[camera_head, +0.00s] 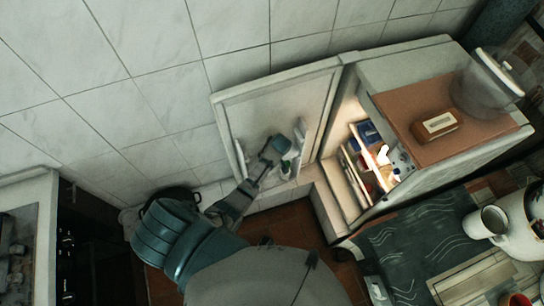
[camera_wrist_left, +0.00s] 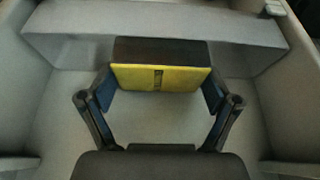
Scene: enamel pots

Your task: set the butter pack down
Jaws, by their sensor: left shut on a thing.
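The butter pack (camera_wrist_left: 160,78) is a small block with a yellow face and a dark top in the left wrist view. My left gripper (camera_wrist_left: 158,92) is shut on it, with one finger at each side. In the head view my left gripper (camera_head: 276,150) is in front of the inner side of the open fridge door (camera_head: 262,103). The pack cannot be made out clearly there. In the wrist view a pale ledge (camera_wrist_left: 245,35) lies just beyond the pack; I cannot tell whether they touch. My right gripper is not in view.
The fridge (camera_head: 405,62) stands open at right, its lit shelves holding several items. White items (camera_head: 286,168) sit by the door near my gripper. A dark patterned surface (camera_head: 405,245) is at lower right.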

